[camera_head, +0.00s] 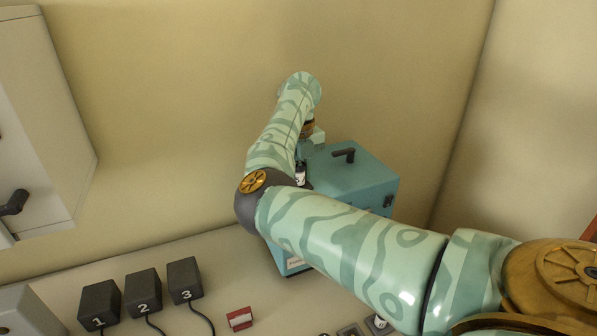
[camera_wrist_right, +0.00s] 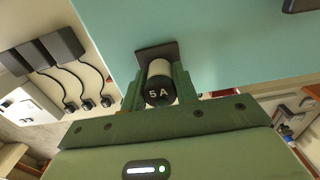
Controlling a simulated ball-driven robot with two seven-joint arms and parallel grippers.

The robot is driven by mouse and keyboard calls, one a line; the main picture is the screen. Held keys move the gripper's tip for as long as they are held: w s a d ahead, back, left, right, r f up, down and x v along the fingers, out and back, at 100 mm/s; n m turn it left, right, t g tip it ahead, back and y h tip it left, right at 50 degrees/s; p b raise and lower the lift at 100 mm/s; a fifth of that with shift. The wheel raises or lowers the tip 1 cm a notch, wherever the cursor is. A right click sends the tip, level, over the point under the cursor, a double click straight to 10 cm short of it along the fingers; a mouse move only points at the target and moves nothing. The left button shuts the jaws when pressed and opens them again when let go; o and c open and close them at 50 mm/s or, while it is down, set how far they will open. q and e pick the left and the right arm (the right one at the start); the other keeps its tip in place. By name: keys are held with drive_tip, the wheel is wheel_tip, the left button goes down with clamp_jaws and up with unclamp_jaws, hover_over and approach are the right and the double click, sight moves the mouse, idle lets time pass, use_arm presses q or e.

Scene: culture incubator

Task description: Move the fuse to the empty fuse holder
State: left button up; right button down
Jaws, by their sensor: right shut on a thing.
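The fuse (camera_wrist_right: 158,88) has a black cap marked 5 A and a pale body. My right gripper (camera_wrist_right: 157,84) is shut on it, one green finger on each side. Beyond the fuse, a dark square plate (camera_wrist_right: 147,52) is on the teal surface. I cannot tell whether the fuse is seated in it or just in front of it. My left gripper is not in view.
Black blocks numbered 1 (camera_head: 98,305), 2 (camera_head: 143,290) and 3 (camera_head: 185,278), with cords, stand at the lower left. A red and white item (camera_head: 239,318) lies beside them. Small grey square pieces (camera_head: 350,331) show at the bottom edge. Walls close off the back and right.

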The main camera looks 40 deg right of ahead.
sight(299, 164)
drive_tip(key=shift+r+p, duration=2.45)
drive_tip(key=shift+r, duration=0.4)
